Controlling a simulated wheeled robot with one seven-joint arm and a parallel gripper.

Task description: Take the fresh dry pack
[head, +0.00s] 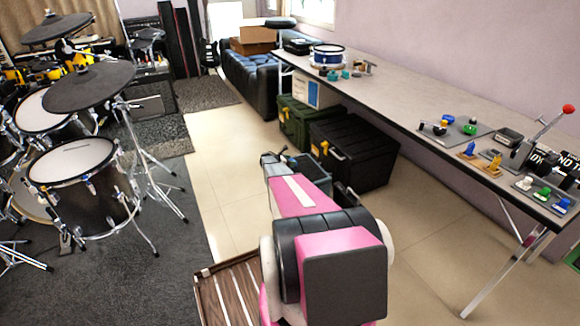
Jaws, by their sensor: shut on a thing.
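I cannot make out a dry pack in the head view. My pink, white and black arm fills the lower middle and reaches forward over the floor. My gripper cannot be made out; the arm's own links cover the area beyond them.
A long grey table (400,98) along the right wall carries small coloured parts, a red-knobbed lever (548,130) and a blue drum (327,56). A black crate (355,150) and green crate (296,120) sit beneath. Drums (75,160) stand left. Tiled floor (215,150) between is clear.

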